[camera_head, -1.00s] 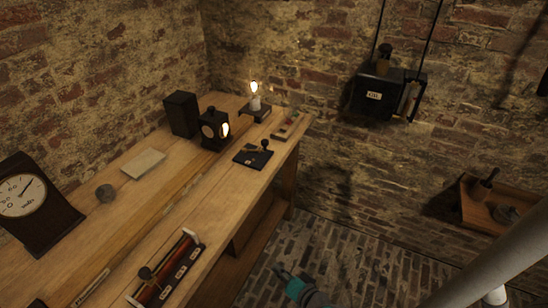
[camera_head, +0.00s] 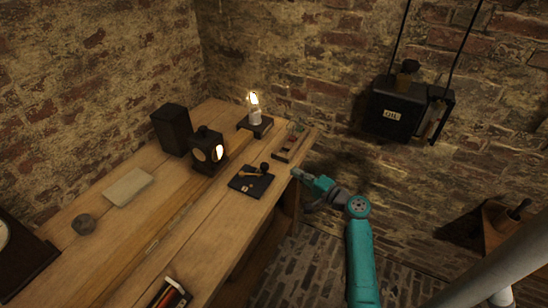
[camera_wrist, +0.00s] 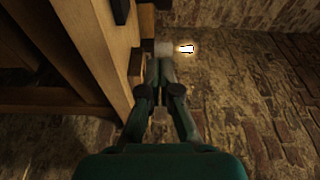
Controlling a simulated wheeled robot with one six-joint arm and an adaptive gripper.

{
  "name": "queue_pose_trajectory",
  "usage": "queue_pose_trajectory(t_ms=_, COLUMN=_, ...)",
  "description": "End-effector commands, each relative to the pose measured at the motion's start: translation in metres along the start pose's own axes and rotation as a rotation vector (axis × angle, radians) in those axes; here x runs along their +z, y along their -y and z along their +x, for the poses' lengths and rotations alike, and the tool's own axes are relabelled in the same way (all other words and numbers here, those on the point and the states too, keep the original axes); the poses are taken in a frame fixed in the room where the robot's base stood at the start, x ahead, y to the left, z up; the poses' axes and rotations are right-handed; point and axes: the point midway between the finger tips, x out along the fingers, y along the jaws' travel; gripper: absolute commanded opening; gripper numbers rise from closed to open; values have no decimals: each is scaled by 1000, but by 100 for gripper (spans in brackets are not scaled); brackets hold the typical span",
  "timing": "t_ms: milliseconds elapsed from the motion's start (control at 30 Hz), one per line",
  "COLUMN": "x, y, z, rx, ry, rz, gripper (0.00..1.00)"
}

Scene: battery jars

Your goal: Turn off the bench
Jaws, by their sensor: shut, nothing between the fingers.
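The wooden bench (camera_head: 190,213) runs along the left wall. On it sits a flat black switch plate (camera_head: 250,187) with a brass lever (camera_head: 251,174) and a dark knob (camera_head: 264,167). Behind it, a black lantern (camera_head: 207,153) glows, and a bulb (camera_head: 254,100) on a dark base is lit. My gripper (camera_head: 298,174) is at the bench's right edge, right of the plate and apart from it. In the wrist view its fingers (camera_wrist: 166,52) are together and empty, beside the bench edge (camera_wrist: 95,45), with a lit bulb (camera_wrist: 186,48) beyond.
A small wooden block with parts (camera_head: 290,142) lies at the bench's far right edge. A black box (camera_head: 170,130), a pale slab (camera_head: 127,187) and a grey lump (camera_head: 84,224) stand farther left. A black wall box (camera_head: 395,108) hangs at right. Brick floor (camera_head: 310,260) is clear.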

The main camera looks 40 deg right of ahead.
Motion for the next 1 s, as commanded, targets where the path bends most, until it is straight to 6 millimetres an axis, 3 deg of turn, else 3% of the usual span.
queue_pose_trajectory(t_ms=567, x=-7, y=6, z=6, rx=-14, ry=6, rz=6, gripper=0)
queue_pose_trajectory(t_ms=1000, x=-6, y=8, z=75, rx=-14, ry=8, rz=5, gripper=0)
